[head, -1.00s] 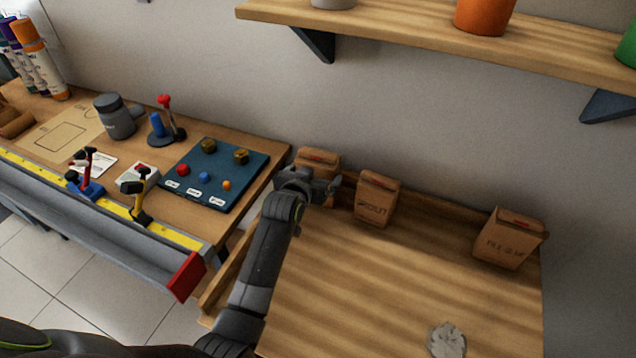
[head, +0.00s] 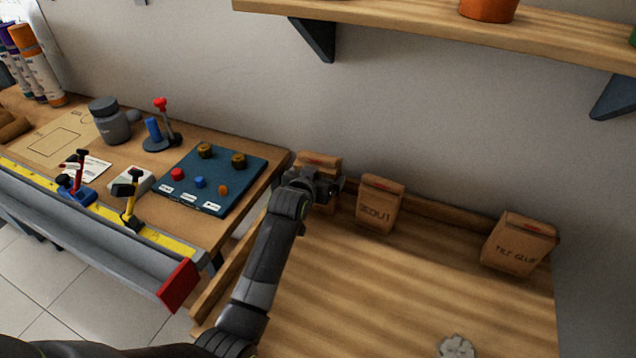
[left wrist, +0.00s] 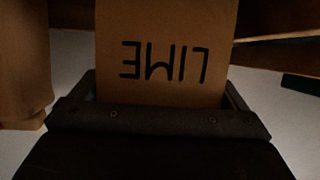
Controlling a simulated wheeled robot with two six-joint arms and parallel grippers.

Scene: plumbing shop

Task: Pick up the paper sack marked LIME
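The brown paper sack marked LIME (head: 320,163) stands at the back left of the wooden bench, partly hidden behind my left gripper (head: 322,187). In the left wrist view the LIME sack (left wrist: 165,50) fills the middle, its lettering upside down. The fingers of my left gripper (left wrist: 162,95) lie on either side of it. I see no clear gap at the sides, but I cannot tell whether the fingers press on it. My right gripper is in neither view.
Another brown sack (head: 380,203) stands just right of the LIME sack, and a sack marked TILE GLUE (head: 518,243) is farther right. A grey lump (head: 456,346) lies near the front. A shelf (head: 430,28) juts from the wall above. The bench middle is clear.

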